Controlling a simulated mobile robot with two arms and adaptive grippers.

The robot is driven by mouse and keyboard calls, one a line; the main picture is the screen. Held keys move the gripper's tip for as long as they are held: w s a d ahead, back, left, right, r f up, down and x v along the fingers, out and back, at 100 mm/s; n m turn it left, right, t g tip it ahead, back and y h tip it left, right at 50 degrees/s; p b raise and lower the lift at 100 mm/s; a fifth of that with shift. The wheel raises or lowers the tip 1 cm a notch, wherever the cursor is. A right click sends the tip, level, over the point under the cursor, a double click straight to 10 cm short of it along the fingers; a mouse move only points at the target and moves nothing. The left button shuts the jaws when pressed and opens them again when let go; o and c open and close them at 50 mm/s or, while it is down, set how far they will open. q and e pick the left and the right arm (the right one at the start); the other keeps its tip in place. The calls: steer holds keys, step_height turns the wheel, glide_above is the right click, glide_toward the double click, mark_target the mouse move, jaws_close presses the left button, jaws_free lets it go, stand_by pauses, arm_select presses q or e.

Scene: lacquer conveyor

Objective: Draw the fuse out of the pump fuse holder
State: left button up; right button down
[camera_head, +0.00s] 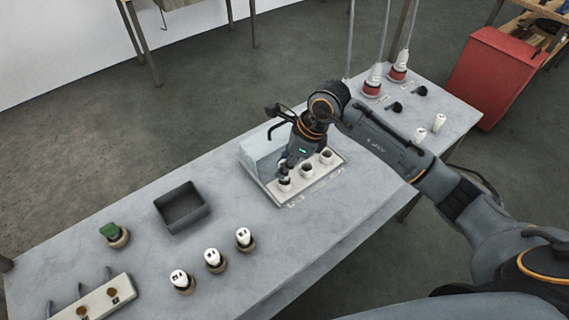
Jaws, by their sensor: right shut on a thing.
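A pale fuse panel (262,176) lies near the middle of the table, with three round holders in a row along its front. The middle holder (306,170) and the right-hand holder (326,157) show dark open tops. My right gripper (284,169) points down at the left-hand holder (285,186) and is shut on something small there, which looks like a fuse. The jaws hide most of it, and I cannot tell how deep it sits. The labels are too small to read, so I cannot tell which holder is the pump's. My left gripper is out of view.
A clear upright cover stands behind the holders, close to my wrist. Left of the panel are an empty dark tray (168,223), three white-topped pieces (214,258), a green-topped piece (108,231) and a lever strip (98,304). Red-and-white plugs (372,87) stand at the far right.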

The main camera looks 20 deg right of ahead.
steer(key=shift+r+p, duration=0.65)
steer(key=shift+r, duration=0.55)
steer(key=shift+r+p, duration=0.8)
steer(key=shift+r, duration=0.7)
